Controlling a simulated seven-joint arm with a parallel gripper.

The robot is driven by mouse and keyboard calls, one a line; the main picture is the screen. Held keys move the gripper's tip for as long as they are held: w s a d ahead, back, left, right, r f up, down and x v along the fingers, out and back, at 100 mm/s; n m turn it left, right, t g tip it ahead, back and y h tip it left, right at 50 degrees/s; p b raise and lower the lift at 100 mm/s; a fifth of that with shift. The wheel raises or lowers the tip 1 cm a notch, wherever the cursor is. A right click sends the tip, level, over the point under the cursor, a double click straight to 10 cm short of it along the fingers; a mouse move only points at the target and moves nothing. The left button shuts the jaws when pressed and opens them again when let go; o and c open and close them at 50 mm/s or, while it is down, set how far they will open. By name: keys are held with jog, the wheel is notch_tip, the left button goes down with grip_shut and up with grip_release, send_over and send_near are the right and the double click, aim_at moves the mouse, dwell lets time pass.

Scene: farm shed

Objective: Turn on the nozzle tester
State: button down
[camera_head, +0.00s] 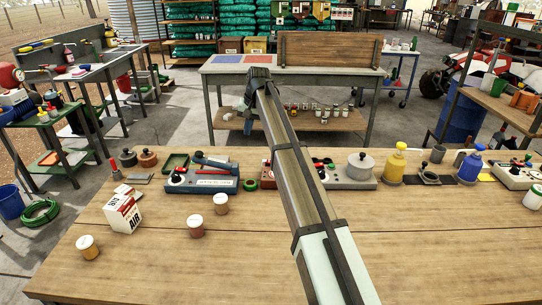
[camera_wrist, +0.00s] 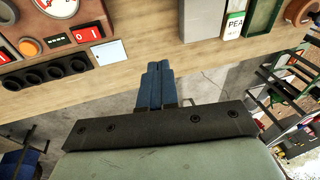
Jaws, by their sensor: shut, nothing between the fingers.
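I cannot tell for sure which thing is the nozzle tester. In the wrist view, a panel at upper left has a round gauge (camera_wrist: 46,12), an orange button (camera_wrist: 31,47), a red switch marked 0 and 1 (camera_wrist: 88,34) and a row of black round fittings (camera_wrist: 60,70). My gripper (camera_wrist: 159,65) is shut and empty, its blue fingers together, to the right of that panel and apart from it. In the head view, my gripper (camera_head: 247,128) hangs at the end of my arm, beyond the front bench's back edge. A blue device with red knobs (camera_head: 201,181) stands on that bench.
The wooden front bench (camera_head: 250,265) holds a white and red box (camera_head: 122,213), several small jars, a grey device (camera_head: 347,172), a yellow bottle (camera_head: 394,162) and a blue bottle (camera_head: 470,164). Its front is mostly clear. A table (camera_head: 300,77) with a wooden backboard stands beyond.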

notch_tip(320, 180, up, 3)
jog(key=g, duration=0.2)
send_over(269, 162)
jog(key=d, duration=0.4)
jog(key=shift+w+a+m, duration=0.25)
jog(key=shift+m, duration=0.05)
jog(key=x, duration=1.4)
jog(key=shift+w+d, duration=0.2)
jog(key=shift+w, duration=0.05)
jog(key=shift+f, duration=0.1)
jog(key=shift+a+f, duration=0.2)
jog(key=shift+f, duration=0.05)
jog(key=shift+s+d+f, duration=0.1)
jog(key=shift+f, duration=0.05)
